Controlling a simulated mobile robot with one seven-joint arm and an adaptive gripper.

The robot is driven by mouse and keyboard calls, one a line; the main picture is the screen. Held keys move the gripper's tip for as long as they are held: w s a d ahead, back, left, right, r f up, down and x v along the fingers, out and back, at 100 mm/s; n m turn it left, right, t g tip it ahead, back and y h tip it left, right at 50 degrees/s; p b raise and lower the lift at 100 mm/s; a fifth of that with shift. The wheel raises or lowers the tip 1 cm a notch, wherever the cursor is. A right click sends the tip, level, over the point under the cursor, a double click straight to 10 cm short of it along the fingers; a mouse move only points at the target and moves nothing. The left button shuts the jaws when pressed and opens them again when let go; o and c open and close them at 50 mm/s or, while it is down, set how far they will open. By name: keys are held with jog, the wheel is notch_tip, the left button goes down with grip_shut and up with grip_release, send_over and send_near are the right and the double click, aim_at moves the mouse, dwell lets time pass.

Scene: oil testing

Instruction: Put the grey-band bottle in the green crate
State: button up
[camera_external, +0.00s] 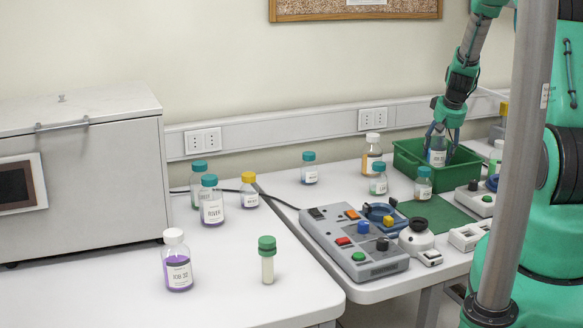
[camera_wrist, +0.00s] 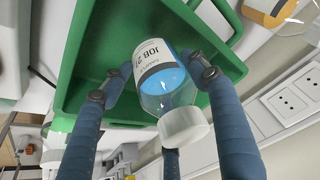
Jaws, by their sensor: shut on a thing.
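My gripper (camera_external: 438,139) points down into the opening of the green crate (camera_external: 405,158). It is shut on a clear bottle (camera_external: 437,157) with a white label and blue liquid. In the wrist view my gripper (camera_wrist: 159,78) has its dark blue fingers on both sides of the bottle (camera_wrist: 158,75), whose white cap points towards the camera. I cannot tell whether the bottle touches the crate floor.
An orange-liquid bottle (camera_external: 371,155) and two teal-capped bottles (camera_external: 378,180) (camera_external: 423,184) stand left of and before the crate. A control box (camera_external: 350,240) lies in front, beside a green mat (camera_external: 432,212). Several bottles stand on the left table near a grey cabinet (camera_external: 85,170).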

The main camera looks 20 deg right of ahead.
aim_at(438, 159)
jog(key=shift+f, duration=1.8)
jog(key=shift+f, duration=0.15)
jog(key=o, duration=1.3)
jog(key=shift+r, duration=0.2)
jog(key=shift+s+r, duration=0.25)
jog(key=shift+r, duration=0.35)
jog(key=v, duration=1)
jog(key=shift+s+r, duration=0.1)
jog(key=shift+r, duration=0.15)
jog(key=shift+r, duration=0.15)
